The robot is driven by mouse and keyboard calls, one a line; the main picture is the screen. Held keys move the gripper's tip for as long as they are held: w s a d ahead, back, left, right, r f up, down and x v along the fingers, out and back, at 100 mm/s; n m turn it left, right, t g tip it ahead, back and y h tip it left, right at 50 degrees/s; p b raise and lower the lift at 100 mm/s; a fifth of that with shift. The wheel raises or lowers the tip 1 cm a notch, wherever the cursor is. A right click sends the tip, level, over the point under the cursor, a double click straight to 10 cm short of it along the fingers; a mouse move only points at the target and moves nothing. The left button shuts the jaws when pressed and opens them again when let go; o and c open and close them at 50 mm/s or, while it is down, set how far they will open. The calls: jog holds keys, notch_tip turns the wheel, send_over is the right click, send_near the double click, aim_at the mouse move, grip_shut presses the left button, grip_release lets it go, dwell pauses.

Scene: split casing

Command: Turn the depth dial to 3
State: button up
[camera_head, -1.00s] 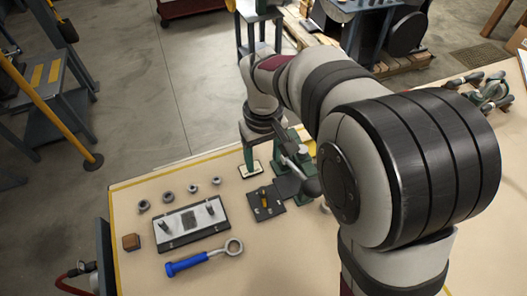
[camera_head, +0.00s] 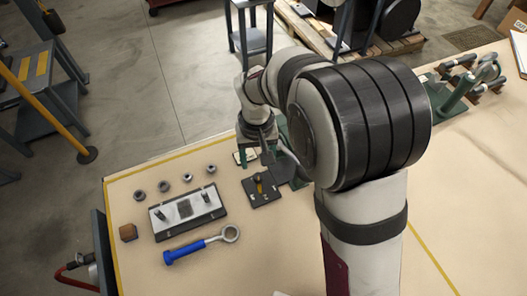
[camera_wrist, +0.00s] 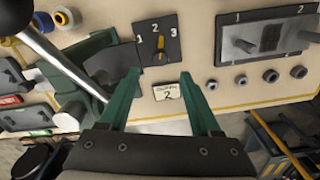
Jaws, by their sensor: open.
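In the head view the plate (camera_head: 263,190) lies just in front of my gripper (camera_head: 252,154).
A dark flat piece (camera_wrist: 114,67) is beside the left finger. The bench front right is clear.

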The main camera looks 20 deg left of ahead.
aim_at(258, 177)
notch_tip(258, 177, down, 8)
jog(key=shift+r, duration=0.15)
grip_shut()
dwell(0.4)
